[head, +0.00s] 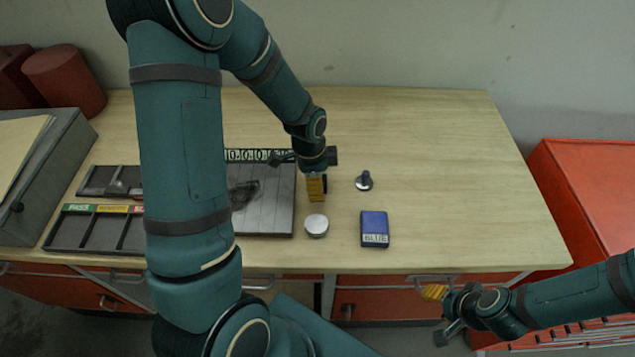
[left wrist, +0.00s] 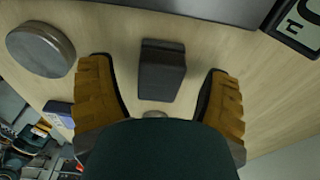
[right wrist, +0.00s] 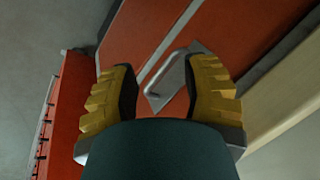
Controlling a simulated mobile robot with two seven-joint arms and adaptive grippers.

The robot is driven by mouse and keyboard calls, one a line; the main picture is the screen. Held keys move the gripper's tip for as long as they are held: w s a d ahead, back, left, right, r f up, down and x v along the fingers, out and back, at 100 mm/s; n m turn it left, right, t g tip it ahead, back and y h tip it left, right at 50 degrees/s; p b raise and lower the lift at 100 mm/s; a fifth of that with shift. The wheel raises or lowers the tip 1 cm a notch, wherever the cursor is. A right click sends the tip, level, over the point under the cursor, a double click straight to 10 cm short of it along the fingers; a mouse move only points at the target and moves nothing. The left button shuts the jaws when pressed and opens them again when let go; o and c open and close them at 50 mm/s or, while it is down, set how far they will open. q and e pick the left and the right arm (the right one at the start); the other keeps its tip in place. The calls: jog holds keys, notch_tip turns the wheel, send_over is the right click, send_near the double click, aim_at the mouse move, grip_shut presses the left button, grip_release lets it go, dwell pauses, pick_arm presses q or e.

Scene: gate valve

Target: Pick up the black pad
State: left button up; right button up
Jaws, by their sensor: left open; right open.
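The black pad (left wrist: 162,72) is a small dark block on the wooden table. In the left wrist view it lies between and just beyond the two yellow fingers of my left gripper (left wrist: 162,92), which is open with a gap on both sides of the pad. In the head view my left gripper (head: 316,188) points down at the table, right of the grey plate, and mostly hides the pad. My right gripper (head: 437,314) is open and empty, off the table's front edge. In the right wrist view, my right gripper (right wrist: 163,85) faces a red drawer front with a metal handle.
A silver round lid (head: 316,226) and a blue box (head: 374,230) stand close in front of my left gripper. A small dark knob (head: 364,181) stands to its right. A grey plate (head: 268,215) and a labelled tray (head: 88,248) lie left. The table's right side is clear.

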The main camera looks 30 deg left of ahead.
pick_arm(q)
jog(key=shift+f, duration=0.5)
jog(key=c, duration=1.3)
jog(key=shift+r, duration=0.15)
notch_tip(320, 180, up, 10)
jog(key=shift+f+p, duration=0.1)
jog(key=shift+p, duration=0.25)
